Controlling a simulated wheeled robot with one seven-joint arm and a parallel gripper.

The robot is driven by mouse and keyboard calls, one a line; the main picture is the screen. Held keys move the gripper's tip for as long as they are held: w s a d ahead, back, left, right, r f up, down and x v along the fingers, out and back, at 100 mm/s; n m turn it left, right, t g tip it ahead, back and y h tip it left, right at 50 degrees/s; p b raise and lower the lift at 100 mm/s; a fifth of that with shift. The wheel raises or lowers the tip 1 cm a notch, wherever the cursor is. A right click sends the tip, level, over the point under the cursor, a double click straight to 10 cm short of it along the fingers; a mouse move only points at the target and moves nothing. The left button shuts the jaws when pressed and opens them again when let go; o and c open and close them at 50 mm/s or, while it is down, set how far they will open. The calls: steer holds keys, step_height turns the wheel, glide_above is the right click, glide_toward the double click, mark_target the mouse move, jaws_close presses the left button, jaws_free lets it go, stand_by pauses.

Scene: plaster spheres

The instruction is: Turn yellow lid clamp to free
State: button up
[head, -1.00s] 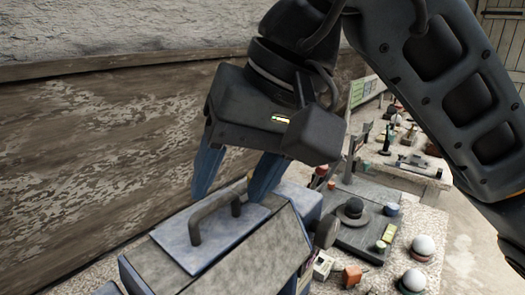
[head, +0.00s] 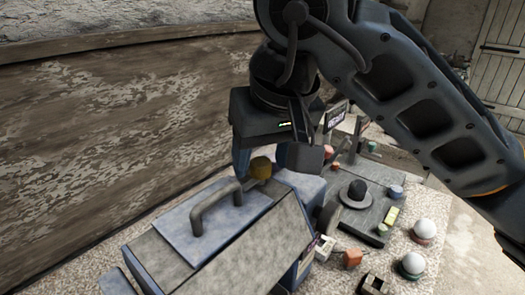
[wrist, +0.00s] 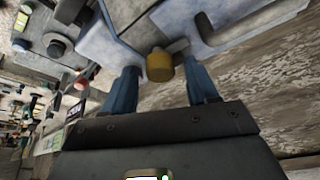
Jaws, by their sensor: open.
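The yellow lid clamp (head: 260,168) is a small yellow knob at the far end of the grey-blue box (head: 235,255), just beyond the lid's handle (head: 215,205). In the wrist view the clamp (wrist: 159,66) shows between and ahead of the two blue fingers. My gripper (wrist: 165,82) is open, with one finger on each side of the clamp's line. I see no contact between fingers and clamp. In the head view my gripper (head: 262,160) is behind the clamp, its fingertips partly hidden by the clamp and box.
A wooden wall (head: 110,165) runs along the left. Right of the box stand a dark plate with a black knob (head: 357,193), white balls (head: 424,229) on coloured bases and an orange block (head: 352,257). A pale tabletop lies under them.

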steer(key=shift+f, duration=0.2)
steer(key=c, duration=1)
steer(key=shift+c, duration=0.2)
